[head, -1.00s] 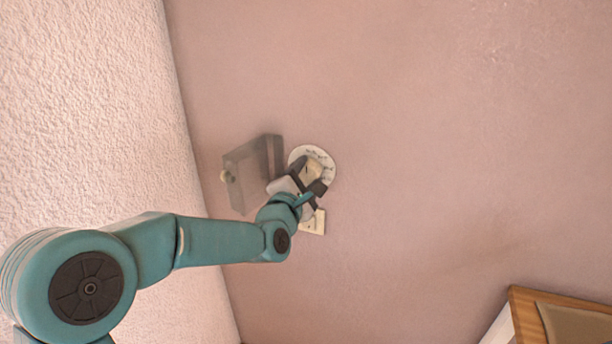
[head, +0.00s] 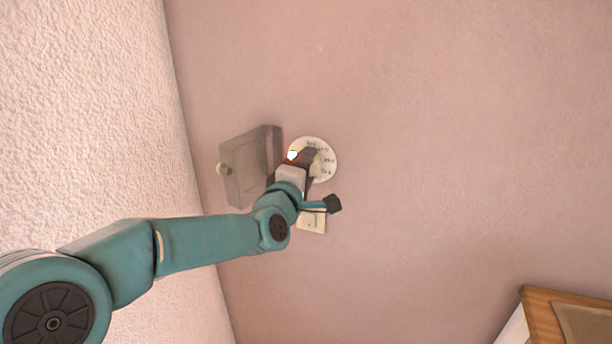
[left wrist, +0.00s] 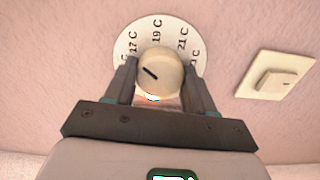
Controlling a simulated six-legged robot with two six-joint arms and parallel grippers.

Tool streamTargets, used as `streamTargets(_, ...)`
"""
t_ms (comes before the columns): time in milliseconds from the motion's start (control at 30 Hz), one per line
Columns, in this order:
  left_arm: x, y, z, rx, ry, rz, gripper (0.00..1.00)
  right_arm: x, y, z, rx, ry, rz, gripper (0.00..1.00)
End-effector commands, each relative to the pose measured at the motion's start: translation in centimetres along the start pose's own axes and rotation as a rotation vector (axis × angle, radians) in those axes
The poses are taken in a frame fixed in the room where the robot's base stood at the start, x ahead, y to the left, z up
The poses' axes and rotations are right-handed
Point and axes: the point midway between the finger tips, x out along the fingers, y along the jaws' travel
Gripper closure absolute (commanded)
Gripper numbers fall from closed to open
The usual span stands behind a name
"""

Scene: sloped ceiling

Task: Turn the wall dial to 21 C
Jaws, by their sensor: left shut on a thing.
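The wall dial is a white round plate (head: 325,148) with dark markings; in the left wrist view the plate (left wrist: 133,45) reads 17 C, 19 C and 21 C from left to right, with a partly hidden mark farther right. Its cream knob (left wrist: 165,62) carries a dark slanted line left of its centre, which seems to point up and left, towards the 17 C to 19 C side. My left gripper (left wrist: 158,80) is shut on the knob, one finger on each side. In the head view the left gripper (head: 308,160) covers part of the dial. My right gripper is out of view.
A clear box-like cover (head: 245,175) with a small round knob stands open just left of the dial. A light switch (head: 312,222) sits below the dial; it also shows in the left wrist view (left wrist: 275,78). A wood-framed thing (head: 545,310) is at lower right.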

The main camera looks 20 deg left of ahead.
Motion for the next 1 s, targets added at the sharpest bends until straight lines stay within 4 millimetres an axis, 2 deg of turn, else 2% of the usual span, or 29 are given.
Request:
streamTargets(400,0.03,0.13,-0.05,0.394,0.003,0.004,0.76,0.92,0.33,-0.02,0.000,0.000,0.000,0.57)
streamTargets(1000,0.03,0.29,-0.11,0.964,0.005,0.004,0.76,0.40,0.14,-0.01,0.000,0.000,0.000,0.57)
